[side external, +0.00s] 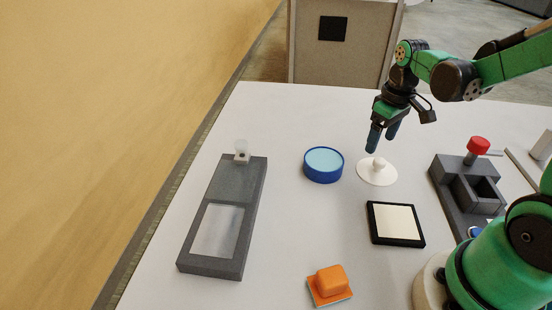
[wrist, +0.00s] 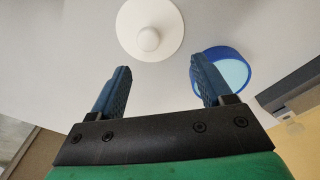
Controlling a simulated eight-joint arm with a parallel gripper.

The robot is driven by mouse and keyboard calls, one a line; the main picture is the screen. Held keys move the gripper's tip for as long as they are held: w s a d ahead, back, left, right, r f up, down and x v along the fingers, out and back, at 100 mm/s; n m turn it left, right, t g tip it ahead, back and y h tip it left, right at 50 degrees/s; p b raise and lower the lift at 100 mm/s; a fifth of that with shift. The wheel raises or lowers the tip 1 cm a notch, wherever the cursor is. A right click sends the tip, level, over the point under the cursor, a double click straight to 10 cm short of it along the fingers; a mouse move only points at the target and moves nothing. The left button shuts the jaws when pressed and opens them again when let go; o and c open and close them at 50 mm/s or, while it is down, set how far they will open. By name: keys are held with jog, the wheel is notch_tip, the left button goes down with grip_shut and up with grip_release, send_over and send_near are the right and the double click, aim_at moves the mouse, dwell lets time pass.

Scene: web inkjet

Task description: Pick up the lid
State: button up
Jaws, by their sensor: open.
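The lid (side external: 372,175) is a flat white disc with a small round knob at its centre. It lies knob up on the white table, and it also shows at the top of the wrist view (wrist: 161,20). My gripper (side external: 381,142) is open and empty, pointing down. In the side view its blue fingertips are just above and behind the lid's knob. In the wrist view my gripper (wrist: 163,75) has its two fingers spread apart, with the lid beyond them and whole in view except its top edge.
A blue round container with a light blue top (side external: 323,164) stands left of the lid. A black-framed pad (side external: 395,223) lies in front. A grey block fixture with a red knob (side external: 466,180) stands to the right. A grey slab (side external: 232,185) and an orange block (side external: 329,282) are further off.

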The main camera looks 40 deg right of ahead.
aim_at(381, 161)
jog(key=shift+s+d+f+g, duration=0.2)
jog(key=shift+d+f+g, duration=0.2)
jog(key=shift+d+f, duration=0.35)
jog(key=shift+f, duration=2.7)
jog(key=shift+c, duration=0.2)
grip_shut()
